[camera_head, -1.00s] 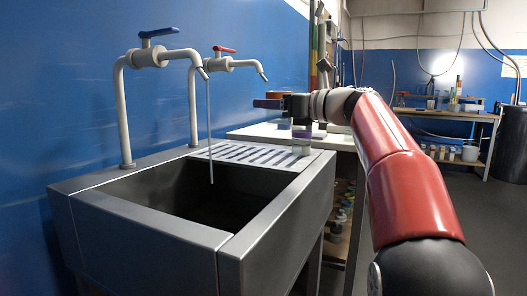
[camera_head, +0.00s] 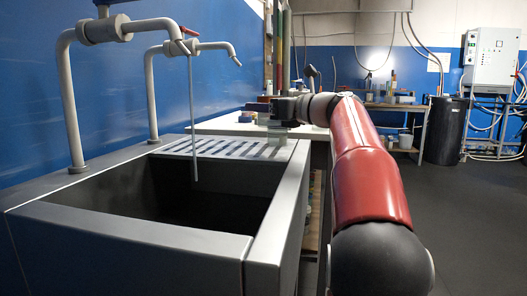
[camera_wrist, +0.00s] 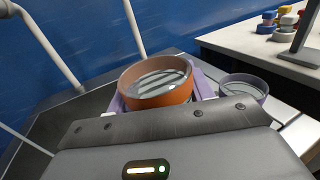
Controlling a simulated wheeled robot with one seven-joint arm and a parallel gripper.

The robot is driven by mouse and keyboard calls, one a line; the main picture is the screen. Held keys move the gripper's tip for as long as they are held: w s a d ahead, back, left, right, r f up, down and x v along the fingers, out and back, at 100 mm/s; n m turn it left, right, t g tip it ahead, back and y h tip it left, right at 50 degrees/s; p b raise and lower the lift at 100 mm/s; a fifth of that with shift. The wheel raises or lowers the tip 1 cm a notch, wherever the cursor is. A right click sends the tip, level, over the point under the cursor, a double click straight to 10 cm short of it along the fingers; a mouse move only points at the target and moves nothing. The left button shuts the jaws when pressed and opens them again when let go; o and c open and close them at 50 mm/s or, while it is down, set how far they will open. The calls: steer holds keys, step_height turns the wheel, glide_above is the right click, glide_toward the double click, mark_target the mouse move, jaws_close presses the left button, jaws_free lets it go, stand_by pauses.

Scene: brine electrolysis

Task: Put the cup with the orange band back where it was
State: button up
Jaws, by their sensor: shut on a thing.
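The cup with the orange band (camera_wrist: 158,84) is upright between the purple fingers of my gripper (camera_wrist: 158,92) in the wrist view. My gripper is shut on it. Slats show through the cup's clear bottom. A second cup with a purple band (camera_wrist: 243,87) stands close on the right. In the head view my gripper (camera_head: 270,105) is above the far end of the sink's slatted drainboard (camera_head: 215,148). A clear cup body (camera_head: 277,132) shows below it; I cannot tell which cup it is. Contact between the held cup and the drainboard is unclear.
The open sink basin (camera_head: 150,195) lies nearer, with two taps (camera_head: 195,47) along the blue wall. A thin grey line hangs from the far tap. A pale worktable (camera_head: 225,124) stands beyond, with small coloured jars (camera_wrist: 280,20) on it. Open floor (camera_head: 460,210) lies right.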

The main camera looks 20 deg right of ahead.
steer(key=shift+f+b, duration=1.25)
steer(key=shift+f, duration=2.25)
steer(key=shift+f, duration=0.15)
steer(key=o, duration=1.1)
steer(key=v, duration=1.2)
steer(key=shift+p, duration=0.35)
